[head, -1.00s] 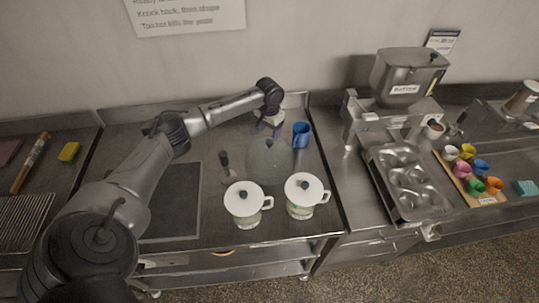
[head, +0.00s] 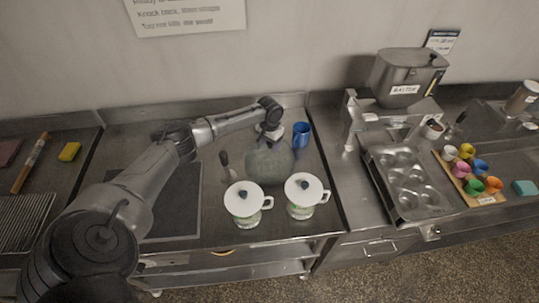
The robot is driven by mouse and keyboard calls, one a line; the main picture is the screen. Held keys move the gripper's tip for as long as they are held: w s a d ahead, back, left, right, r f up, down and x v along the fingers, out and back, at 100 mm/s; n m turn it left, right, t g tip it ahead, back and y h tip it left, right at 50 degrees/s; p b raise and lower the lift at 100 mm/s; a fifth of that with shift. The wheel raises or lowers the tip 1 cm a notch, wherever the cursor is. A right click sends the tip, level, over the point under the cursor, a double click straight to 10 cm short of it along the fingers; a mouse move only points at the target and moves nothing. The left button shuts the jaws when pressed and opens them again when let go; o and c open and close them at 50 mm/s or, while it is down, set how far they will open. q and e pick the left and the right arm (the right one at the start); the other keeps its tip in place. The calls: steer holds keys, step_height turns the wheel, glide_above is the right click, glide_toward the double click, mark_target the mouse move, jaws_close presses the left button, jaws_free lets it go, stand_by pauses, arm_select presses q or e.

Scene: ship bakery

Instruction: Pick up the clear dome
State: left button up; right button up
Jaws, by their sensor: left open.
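The clear dome (head: 270,165), greyish and see-through, stands on the steel counter behind two lidded glass mugs. My left gripper (head: 267,139) is open at the top of the dome, pointing down. The dome's top is partly hidden behind the gripper, and I cannot tell whether the fingers touch it or surround a knob. My right gripper is not in view.
A left mug (head: 246,202) and a right mug (head: 305,195), both white-lidded, stand close in front of the dome. A blue jug (head: 301,135) stands behind right. A dark-handled tool (head: 225,165) is left of the dome. A dark mat (head: 176,205) lies further left.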

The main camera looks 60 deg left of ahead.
arm_select(q)
steer(key=shift+c, duration=0.3)
jaws_close()
steer(key=shift+r, duration=0.1)
